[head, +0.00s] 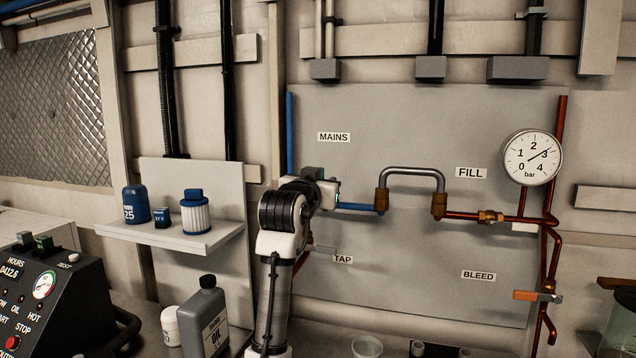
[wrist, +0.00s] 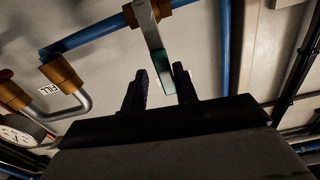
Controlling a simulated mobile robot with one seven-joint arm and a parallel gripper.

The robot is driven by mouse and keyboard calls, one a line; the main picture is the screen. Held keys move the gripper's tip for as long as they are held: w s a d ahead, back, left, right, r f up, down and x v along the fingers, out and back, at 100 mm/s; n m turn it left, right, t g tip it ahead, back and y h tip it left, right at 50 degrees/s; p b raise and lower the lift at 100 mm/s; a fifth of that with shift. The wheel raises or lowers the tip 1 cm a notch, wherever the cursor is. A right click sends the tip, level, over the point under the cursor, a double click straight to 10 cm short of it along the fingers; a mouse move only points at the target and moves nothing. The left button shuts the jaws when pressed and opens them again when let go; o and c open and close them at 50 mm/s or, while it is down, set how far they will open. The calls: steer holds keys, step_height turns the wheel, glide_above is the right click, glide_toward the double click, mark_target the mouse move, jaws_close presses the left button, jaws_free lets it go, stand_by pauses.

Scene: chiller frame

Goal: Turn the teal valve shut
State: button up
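The teal valve has a flat metal lever with a teal end (wrist: 163,72), joined to a brass body (wrist: 145,12) on the blue pipe. In the wrist view the lever crosses the line of the pipe. My gripper (wrist: 160,68) is open, with one dark finger on each side of the teal end. A gap shows on the left finger's side; the right finger is close, and I cannot tell whether it touches. In the head view my gripper (head: 330,192) hides most of the valve, and only a bit of teal (head: 338,198) shows.
A grey bridging pipe (head: 412,171) and the FILL brass fitting (head: 490,217) lie right of my gripper. A pressure gauge (head: 531,157) reads near 3. An orange BLEED lever (head: 526,295) is lower right. A shelf (head: 175,238) with containers and an oil bottle (head: 206,320) stand left.

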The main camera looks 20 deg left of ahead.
steer(key=shift+o, duration=0.8)
steer(key=shift+d, duration=0.2)
steer(key=shift+a, duration=0.1)
steer(key=shift+a, duration=0.1)
steer(key=s+b, duration=0.4)
steer(key=s, duration=0.9)
steer(key=shift+s+a, duration=0.2)
steer(key=shift+s, duration=0.2)
